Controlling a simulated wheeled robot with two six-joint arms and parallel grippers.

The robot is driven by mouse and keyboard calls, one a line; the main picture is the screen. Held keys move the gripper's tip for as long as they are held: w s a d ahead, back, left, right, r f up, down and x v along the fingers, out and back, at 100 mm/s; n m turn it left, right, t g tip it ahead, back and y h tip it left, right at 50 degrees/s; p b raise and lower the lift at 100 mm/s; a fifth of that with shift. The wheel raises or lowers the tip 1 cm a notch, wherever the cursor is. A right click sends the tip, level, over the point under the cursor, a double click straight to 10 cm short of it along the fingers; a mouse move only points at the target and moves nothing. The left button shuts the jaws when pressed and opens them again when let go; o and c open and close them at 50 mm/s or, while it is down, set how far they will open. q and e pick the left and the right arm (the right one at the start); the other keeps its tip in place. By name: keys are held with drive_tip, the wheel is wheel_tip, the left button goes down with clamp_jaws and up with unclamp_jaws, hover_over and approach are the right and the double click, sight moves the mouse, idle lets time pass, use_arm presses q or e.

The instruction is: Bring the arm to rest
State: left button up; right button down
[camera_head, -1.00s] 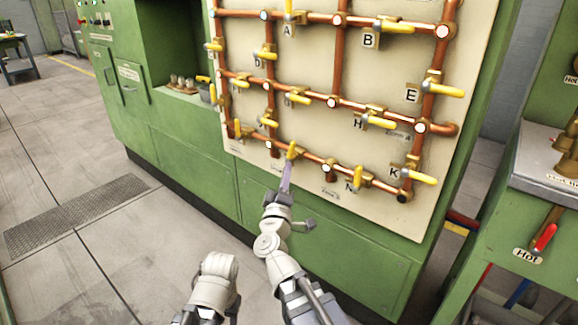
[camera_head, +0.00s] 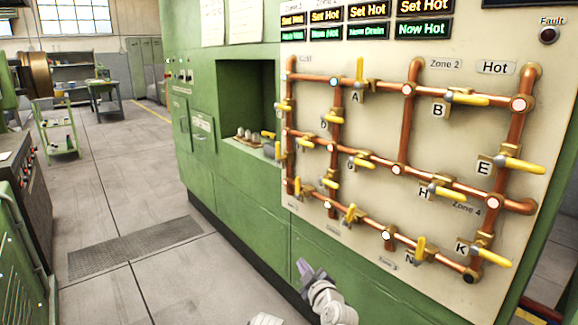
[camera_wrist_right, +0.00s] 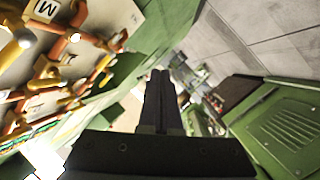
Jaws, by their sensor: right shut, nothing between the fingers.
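My right gripper (camera_head: 305,266) shows at the bottom of the head view, in front of the green cabinet and below the valve panel. It is shut and empty, and apart from the pipes and valves. In the right wrist view its dark fingers (camera_wrist_right: 160,76) lie together. My left gripper is not in view.
The cream panel (camera_head: 375,115) carries copper pipes with several yellow valve handles, such as the one at B (camera_head: 466,99). The green cabinet (camera_head: 250,205) stands below and left of it. Open floor (camera_head: 130,170) with a dark grating (camera_head: 135,247) lies to the left.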

drive_tip(key=s+f+m+g, duration=0.25)
drive_tip(key=f+g, duration=0.25)
drive_tip(key=f, duration=0.3)
drive_tip(key=s+d+f+m+g+h, duration=0.4)
drive_tip(key=s+d+f+m+g, duration=0.55)
drive_tip(key=s+d, duration=0.4)
drive_tip(key=s+a+n+g+h, duration=0.15)
drive_tip(key=s+a+n, duration=0.25)
drive_tip(key=s+a, duration=0.6)
wheel_tip(320, 180, up, 34)
drive_tip(key=w+a+p, duration=0.2)
drive_tip(key=p, duration=3.2)
drive_tip(key=shift+a+r+p, duration=0.15)
drive_tip(key=shift+r+p, duration=0.05)
drive_tip(key=shift+p, duration=0.15)
